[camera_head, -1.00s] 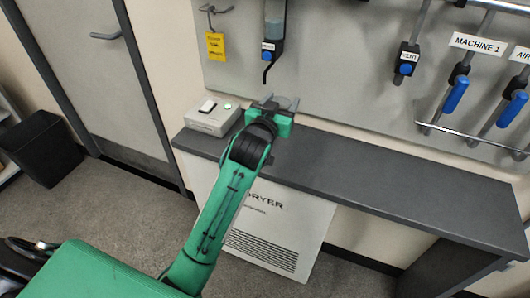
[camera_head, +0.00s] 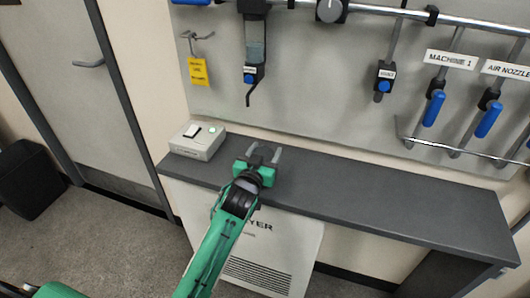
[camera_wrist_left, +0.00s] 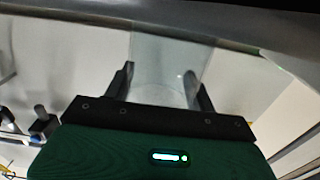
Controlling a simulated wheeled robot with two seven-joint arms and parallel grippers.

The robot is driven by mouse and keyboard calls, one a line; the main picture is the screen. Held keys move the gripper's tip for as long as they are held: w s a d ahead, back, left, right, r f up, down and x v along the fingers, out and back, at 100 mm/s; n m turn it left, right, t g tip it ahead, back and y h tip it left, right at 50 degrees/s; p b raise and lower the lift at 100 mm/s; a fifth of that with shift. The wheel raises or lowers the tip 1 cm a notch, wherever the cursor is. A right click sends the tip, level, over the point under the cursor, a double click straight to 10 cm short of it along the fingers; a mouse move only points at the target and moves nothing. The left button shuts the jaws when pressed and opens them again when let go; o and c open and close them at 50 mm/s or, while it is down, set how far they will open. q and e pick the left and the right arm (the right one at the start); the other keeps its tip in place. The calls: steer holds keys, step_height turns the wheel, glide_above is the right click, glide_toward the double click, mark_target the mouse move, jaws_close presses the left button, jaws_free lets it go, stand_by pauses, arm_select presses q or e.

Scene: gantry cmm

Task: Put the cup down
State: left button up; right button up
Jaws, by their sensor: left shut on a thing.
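The cup (camera_wrist_left: 170,62) is clear and see-through. It shows in the left wrist view between the two dark fingers of my left gripper (camera_wrist_left: 163,84), which is shut on it. In the head view my left gripper (camera_head: 264,156) is at the left part of the dark grey shelf (camera_head: 365,198), its fingers pointing toward the wall. The cup can hardly be made out there. I cannot tell whether its base touches the shelf. My right gripper is not in view.
A pale box (camera_head: 198,141) with a green-lit button stands left of my gripper. A dispenser (camera_head: 254,60) with a thin spout hangs on the wall panel above. Blue-handled valves (camera_head: 433,108) are at the right. The shelf right of my gripper is clear.

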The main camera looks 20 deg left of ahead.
arm_select(q)
steer(key=shift+f, duration=0.1)
steer(key=o, duration=1)
steer(key=shift+o, duration=0.2)
steer(key=shift+s, duration=0.25)
steer(key=s, duration=1.1)
steer(key=shift+s+a+b, duration=0.2)
steer(key=shift+s+b, duration=0.05)
steer(key=shift+b, duration=0.2)
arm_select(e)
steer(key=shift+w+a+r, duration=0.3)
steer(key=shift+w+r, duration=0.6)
